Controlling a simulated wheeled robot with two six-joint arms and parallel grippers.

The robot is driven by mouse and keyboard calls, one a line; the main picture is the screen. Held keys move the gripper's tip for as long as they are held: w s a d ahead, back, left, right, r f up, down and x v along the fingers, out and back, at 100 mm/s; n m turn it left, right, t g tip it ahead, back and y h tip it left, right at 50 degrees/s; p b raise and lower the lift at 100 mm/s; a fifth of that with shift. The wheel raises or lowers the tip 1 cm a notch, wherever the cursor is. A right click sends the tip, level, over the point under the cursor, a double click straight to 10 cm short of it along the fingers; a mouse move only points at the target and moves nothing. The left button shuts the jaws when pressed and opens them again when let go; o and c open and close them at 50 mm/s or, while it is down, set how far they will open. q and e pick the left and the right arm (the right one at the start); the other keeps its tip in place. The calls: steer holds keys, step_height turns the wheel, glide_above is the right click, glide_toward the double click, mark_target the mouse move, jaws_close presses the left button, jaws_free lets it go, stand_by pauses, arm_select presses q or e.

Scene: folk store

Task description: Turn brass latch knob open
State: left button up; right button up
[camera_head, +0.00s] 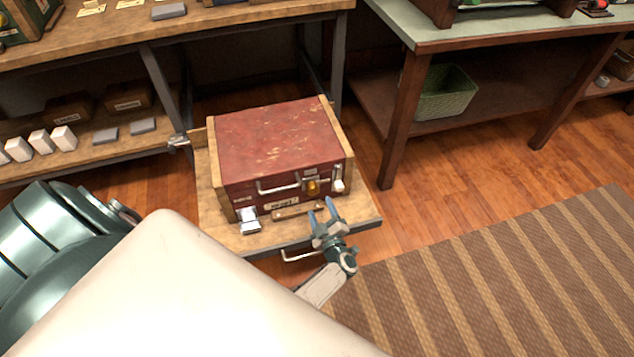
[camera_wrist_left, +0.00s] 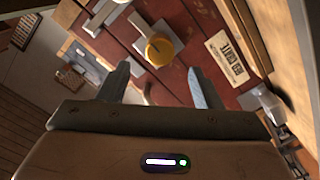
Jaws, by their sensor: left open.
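The brass latch knob (camera_head: 313,187) is on the front of a worn red case (camera_head: 275,138) with wooden edges. In the left wrist view the round yellow knob (camera_wrist_left: 159,49) shows beyond my fingertips, slightly above the gap between them. My left gripper (camera_head: 326,212) is in front of the case, below and a little right of the knob. It also shows in the left wrist view (camera_wrist_left: 158,85), with its two fingers spread and nothing between them. The fingers appear apart from the knob. My right gripper is not in view.
The case stands on a wooden pull-out board (camera_head: 367,211) with a metal handle. A silver handle (camera_head: 278,187) and a pale latch (camera_head: 338,179) flank the knob. A green basket (camera_head: 446,92) is on a shelf at right. A striped rug (camera_head: 500,280) covers the floor.

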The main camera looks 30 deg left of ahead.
arm_select(q)
steer(key=shift+v, duration=2.15)
